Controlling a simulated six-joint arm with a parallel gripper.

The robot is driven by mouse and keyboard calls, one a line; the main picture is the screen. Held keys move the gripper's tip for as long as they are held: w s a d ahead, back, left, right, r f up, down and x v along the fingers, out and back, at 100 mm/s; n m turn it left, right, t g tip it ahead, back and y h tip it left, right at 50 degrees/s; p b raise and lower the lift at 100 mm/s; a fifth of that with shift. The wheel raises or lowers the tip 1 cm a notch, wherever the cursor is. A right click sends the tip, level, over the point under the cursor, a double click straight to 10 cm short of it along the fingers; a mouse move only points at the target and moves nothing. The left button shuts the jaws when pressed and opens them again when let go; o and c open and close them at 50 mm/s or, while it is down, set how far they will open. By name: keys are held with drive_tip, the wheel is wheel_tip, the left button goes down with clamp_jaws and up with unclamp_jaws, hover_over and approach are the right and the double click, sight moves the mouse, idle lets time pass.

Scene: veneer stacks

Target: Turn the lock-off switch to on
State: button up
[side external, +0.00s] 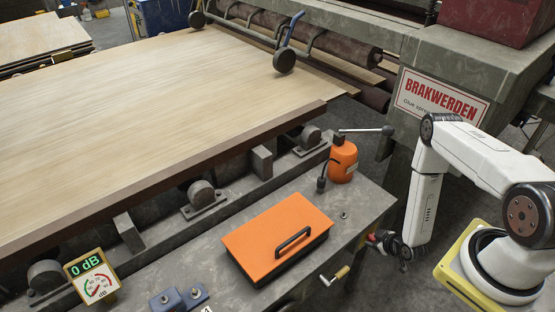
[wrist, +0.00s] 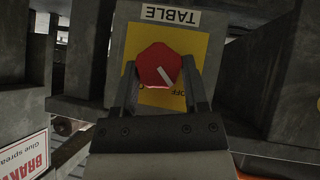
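The lock-off switch is a red knob (wrist: 158,62) on a yellow plate (wrist: 190,42) in the wrist view. A white line on the knob slants to the lower right, toward partly hidden "OFF" lettering. A "TABLE" label (wrist: 171,14) appears upside down above the plate. My gripper (wrist: 159,66) has one finger on each side of the knob, close to its edges. Whether the fingers touch it is unclear. In the side view, my gripper (side external: 384,242) is at the bench's right end, where the switch is too small to make out clearly.
An orange lidded box (side external: 262,240), an orange pot (side external: 342,162) and a small crank handle (side external: 335,276) are on or beside the bench. A veneer stack (side external: 150,100) lies behind. A dial meter (side external: 91,277) reads 0 dB.

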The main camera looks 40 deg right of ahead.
clamp_jaws()
drive_tip(key=shift+y, duration=0.4)
drive_tip(key=m+y, duration=0.1)
drive_tip(key=y, duration=0.1)
drive_tip(key=shift+d+m+y, duration=0.3)
drive_tip(key=shift+m, duration=0.1)
drive_tip(key=m+y, duration=0.2)
drive_tip(key=y, duration=0.1)
drive_tip(key=shift+d+f+y, duration=0.1)
drive_tip(key=shift+d+y, duration=0.1)
drive_tip(key=shift+y, duration=0.1)
drive_tip(key=m+y, duration=0.1)
drive_tip(key=m+t+y, duration=0.1)
drive_tip(key=y, duration=0.1)
drive_tip(key=shift+d+f+y, duration=0.15)
drive_tip(key=shift+y, duration=0.15)
drive_tip(key=shift+f+m+t+y, duration=0.2)
drive_tip(key=shift+m+t+y, duration=0.5)
drive_tip(key=shift+m+y, duration=0.6)
